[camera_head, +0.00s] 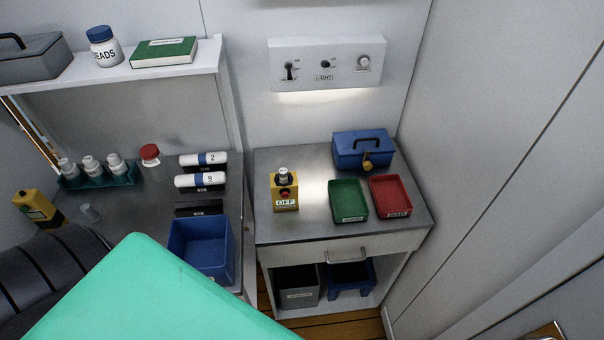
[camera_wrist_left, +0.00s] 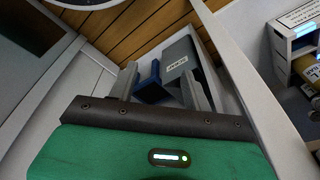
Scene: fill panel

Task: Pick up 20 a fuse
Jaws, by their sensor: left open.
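No fuse labelled 20 A can be made out. Several small white-capped pieces stand in a teal rack (camera_head: 125,179) further left. My left gripper (camera_wrist_left: 160,88) shows in the wrist view, its two grey fingers apart with nothing gripped. Behind them are the lower shelf's grey bin (camera_wrist_left: 178,58) and blue item (camera_wrist_left: 150,87), with no contact visible. My right gripper is out of view.
The right cabinet (camera_head: 300,240) holds a yellow OFF switch box (camera_head: 284,192), green tray (camera_head: 348,199), red tray (camera_head: 391,195) and blue toolbox (camera_head: 360,148). A blue bin (camera_head: 200,246) stands on the left bench. A large green part hides the lower left. A wall rises on the right.

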